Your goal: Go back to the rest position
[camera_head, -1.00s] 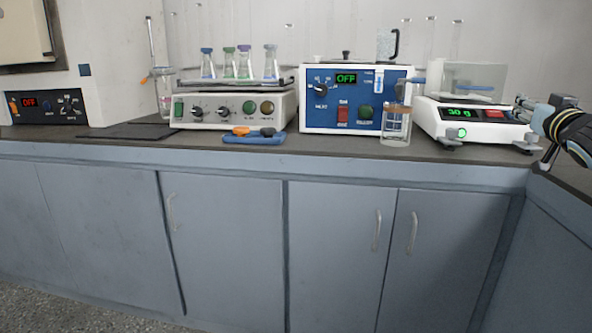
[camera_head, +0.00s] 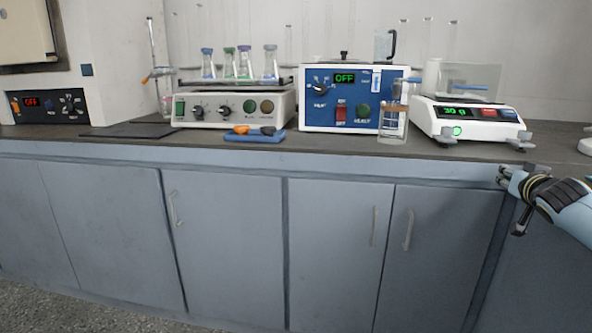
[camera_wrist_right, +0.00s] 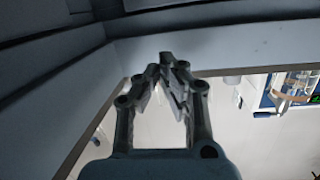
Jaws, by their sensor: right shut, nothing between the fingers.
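My right gripper (camera_head: 502,176) is at the right of the head view, in front of the bench edge and a little below the bench top. In the right wrist view its fingers (camera_wrist_right: 166,62) come together at the tips, with nothing between them. My left gripper is in neither view.
The bench top (camera_head: 340,149) runs across the scene above blue-grey cupboards (camera_head: 230,240). On it stand a shaker with flasks (camera_head: 235,108), a blue bath reading OFF (camera_head: 335,118), a glass jar (camera_head: 393,123) and a balance reading 30 g (camera_head: 470,127). Free room lies in front of the cupboards.

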